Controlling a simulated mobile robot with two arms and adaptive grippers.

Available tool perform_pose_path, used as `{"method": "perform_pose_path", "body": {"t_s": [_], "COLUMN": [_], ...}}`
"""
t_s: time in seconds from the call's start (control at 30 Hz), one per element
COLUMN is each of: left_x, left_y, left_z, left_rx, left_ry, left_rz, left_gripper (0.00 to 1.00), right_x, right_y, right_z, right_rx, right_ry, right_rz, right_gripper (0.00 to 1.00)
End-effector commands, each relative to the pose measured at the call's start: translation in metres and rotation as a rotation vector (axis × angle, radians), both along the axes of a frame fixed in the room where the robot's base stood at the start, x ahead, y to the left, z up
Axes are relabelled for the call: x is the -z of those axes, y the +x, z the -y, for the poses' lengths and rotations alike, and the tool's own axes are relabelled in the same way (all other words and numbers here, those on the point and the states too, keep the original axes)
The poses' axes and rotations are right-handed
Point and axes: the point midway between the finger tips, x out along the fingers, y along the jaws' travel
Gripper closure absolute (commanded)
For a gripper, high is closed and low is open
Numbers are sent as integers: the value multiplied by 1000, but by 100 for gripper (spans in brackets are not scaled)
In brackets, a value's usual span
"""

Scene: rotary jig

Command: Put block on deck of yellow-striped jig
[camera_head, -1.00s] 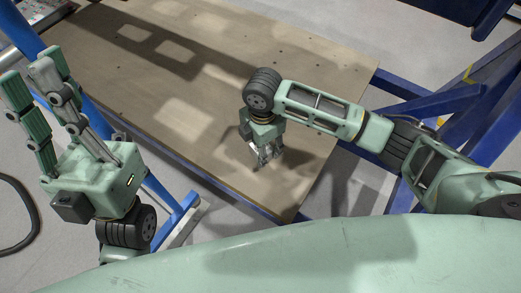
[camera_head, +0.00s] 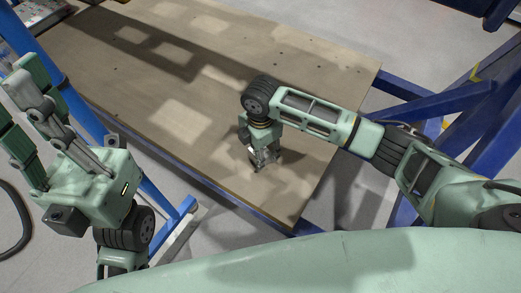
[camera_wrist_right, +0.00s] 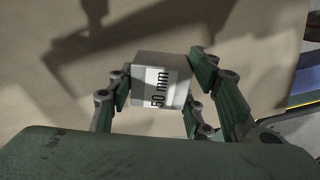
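A pale grey block (camera_wrist_right: 160,78) with a white "50 mm" label sits between the fingers of my right gripper (camera_wrist_right: 163,88) in the right wrist view. The fingers lie close against its left and right sides and look shut on it. In the head view my right gripper (camera_head: 264,158) points down, low over the front right part of the table; the block is hard to make out there. I cannot tell whether the block touches the tabletop. My left gripper (camera_head: 28,120) is open and empty, fingers up, left of the table. No yellow-striped jig is recognisable.
The brown wooden table (camera_head: 190,110) is largely bare, with small dark holes and shadows. A blue frame (camera_head: 440,105) stands at the right, and a blue post (camera_head: 85,115) runs along the left. A grey metal object (camera_head: 32,12) shows at the top left.

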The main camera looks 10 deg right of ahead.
Motion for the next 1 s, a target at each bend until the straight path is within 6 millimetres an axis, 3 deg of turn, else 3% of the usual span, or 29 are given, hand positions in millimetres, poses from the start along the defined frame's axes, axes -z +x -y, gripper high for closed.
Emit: {"method": "perform_pose_path", "body": {"t_s": [0.2, 0.57, 0.73, 0.93, 1.0], "left_x": [4, 5, -11, -27, -27], "left_y": [0, 0, -1, -2, 16], "left_z": [0, -1, -1, -2, 2], "left_rx": [0, 0, -1, -2, -8], "left_ry": [-1, -1, -2, -7, 22], "left_rz": [-15, -15, -5, -24, -114], "left_gripper": [100, 100, 100, 100, 100], "right_x": [0, -2, -29, -78, -95], "right_y": [0, 0, 1, 1, 1], "right_z": [0, 0, 0, 0, 0], "right_rx": [0, -1, -1, -1, 0], "right_ry": [0, -1, 0, 1, 0], "right_rz": [-1, 1, 3, 3, 3], "right_gripper": [35, 35, 35, 35, 35]}}
